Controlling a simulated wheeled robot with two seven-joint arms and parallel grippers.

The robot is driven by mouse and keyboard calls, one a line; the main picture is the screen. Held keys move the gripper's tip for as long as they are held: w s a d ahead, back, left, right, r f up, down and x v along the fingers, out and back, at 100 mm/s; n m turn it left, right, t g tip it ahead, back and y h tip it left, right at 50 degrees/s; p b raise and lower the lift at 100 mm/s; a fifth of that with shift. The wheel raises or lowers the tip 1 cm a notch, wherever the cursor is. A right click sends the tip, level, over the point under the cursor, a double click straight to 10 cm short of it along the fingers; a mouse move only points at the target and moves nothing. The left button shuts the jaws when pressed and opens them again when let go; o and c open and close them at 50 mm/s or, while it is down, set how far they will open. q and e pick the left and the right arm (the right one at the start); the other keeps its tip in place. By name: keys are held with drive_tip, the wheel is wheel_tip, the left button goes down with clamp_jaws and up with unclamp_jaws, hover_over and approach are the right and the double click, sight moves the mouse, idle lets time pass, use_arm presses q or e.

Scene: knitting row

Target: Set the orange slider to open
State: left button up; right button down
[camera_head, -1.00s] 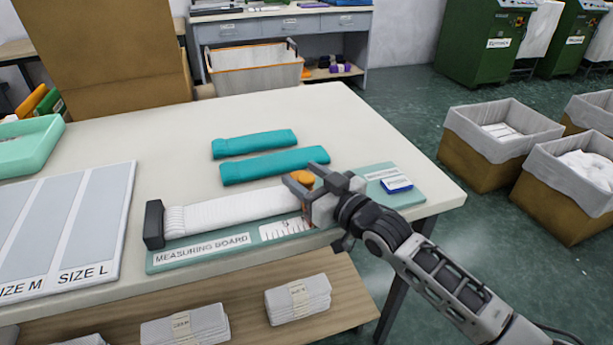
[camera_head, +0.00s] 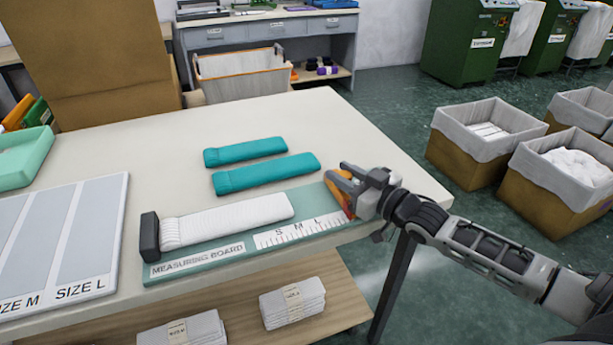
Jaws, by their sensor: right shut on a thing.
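The orange slider (camera_head: 337,185) is at the right part of the teal measuring board (camera_head: 200,258), to the right of the printed S M L scale (camera_head: 290,235). My right gripper (camera_head: 345,179) is shut on the orange slider, and its jaws hide part of it. A white knitted piece (camera_head: 230,220) lies on the board, its left end by a dark end stop (camera_head: 150,235). The slider stands apart from the right end of the white piece. My left gripper is not in view.
Two teal folded knit pieces (camera_head: 265,173) lie behind the board. A size board (camera_head: 62,240) lies at the left, a green tray (camera_head: 25,158) beyond it. Lined bins (camera_head: 490,130) stand on the floor at the right. Banded white bundles (camera_head: 292,303) lie on the lower shelf.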

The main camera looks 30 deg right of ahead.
drive_tip(key=shift+d+f, duration=0.15)
drive_tip(key=shift+d, duration=0.15)
drive_tip(key=c, duration=1.1)
unclamp_jaws()
drive_tip(key=shift+d, duration=0.1)
drive_tip(key=shift+s, duration=0.1)
drive_tip(key=p+v, duration=0.1)
drive_tip(key=v, duration=1.4)
drive_tip(key=shift+s, duration=0.4)
